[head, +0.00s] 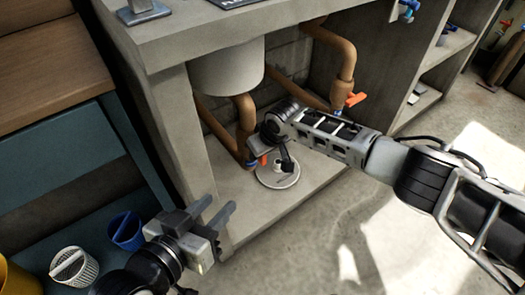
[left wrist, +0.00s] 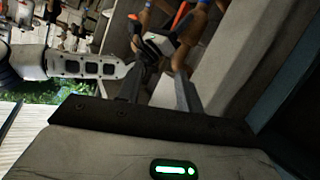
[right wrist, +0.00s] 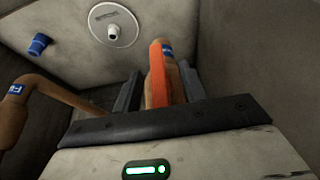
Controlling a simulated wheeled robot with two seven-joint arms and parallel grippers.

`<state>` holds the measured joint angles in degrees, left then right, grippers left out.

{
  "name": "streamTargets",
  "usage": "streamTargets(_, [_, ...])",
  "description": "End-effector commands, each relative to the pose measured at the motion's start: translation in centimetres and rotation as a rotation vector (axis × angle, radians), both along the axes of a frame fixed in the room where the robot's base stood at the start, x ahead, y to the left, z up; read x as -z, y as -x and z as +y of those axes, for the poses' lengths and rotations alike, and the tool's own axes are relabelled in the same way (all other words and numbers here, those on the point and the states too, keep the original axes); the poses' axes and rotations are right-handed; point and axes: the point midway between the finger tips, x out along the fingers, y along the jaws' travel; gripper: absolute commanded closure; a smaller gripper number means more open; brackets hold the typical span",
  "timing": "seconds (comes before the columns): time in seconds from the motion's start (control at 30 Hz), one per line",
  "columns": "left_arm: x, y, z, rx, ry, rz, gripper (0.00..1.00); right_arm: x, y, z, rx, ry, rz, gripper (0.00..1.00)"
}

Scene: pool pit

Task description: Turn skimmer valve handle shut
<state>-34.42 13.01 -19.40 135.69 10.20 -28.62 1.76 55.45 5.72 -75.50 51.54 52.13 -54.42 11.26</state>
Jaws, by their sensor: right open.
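An orange valve handle (right wrist: 161,75) on a brown pipe shows in the right wrist view, between the fingers of my right gripper (right wrist: 160,92). The fingers are open, one on each side of it; I cannot tell whether they touch it. In the head view, an orange handle (head: 263,160) shows low at the pipe, beside my right gripper (head: 268,150), which the wrist partly hides. Another orange handle (head: 356,98) sits on the pipe farther right. I cannot read which is the skimmer valve. My left gripper (head: 217,211) is open and empty, in front of the cabinet's left side.
A grey cylinder (head: 227,70) hangs above. Bins and a blue cup (head: 127,232) stand at lower left. Concrete walls enclose the pipes.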

Motion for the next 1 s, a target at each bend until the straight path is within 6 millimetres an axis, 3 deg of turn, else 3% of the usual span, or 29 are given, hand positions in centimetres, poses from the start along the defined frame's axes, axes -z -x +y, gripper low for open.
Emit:
streamTargets(0.03, [0.0, 0.0, 0.0, 0.000, 0.000, 0.001, 0.64, 0.0, 0.0, 0.0, 0.000, 0.000, 0.000, 0.58])
streamTargets(0.2, [0.0, 0.0, 0.0, 0.000, 0.000, 0.001, 0.64, 0.0, 0.0, 0.0, 0.000, 0.000, 0.000, 1.00])
streamTargets(0.57, [0.3, 0.0, 0.0, -0.001, 0.004, -0.005, 0.64, 0.2, 0.0, -0.1, 0.002, -0.043, 0.031, 1.00])
streamTargets(0.87, [0.4, 0.1, -0.5, 0.003, 0.078, -0.019, 0.64, 0.5, -0.1, -0.2, 0.003, -0.203, 0.147, 1.00])
streamTargets(1.0, [-0.9, -0.5, -1.0, 0.006, 0.165, -0.052, 0.64, 0.6, -0.2, -0.3, 0.003, -0.289, 0.210, 1.00])
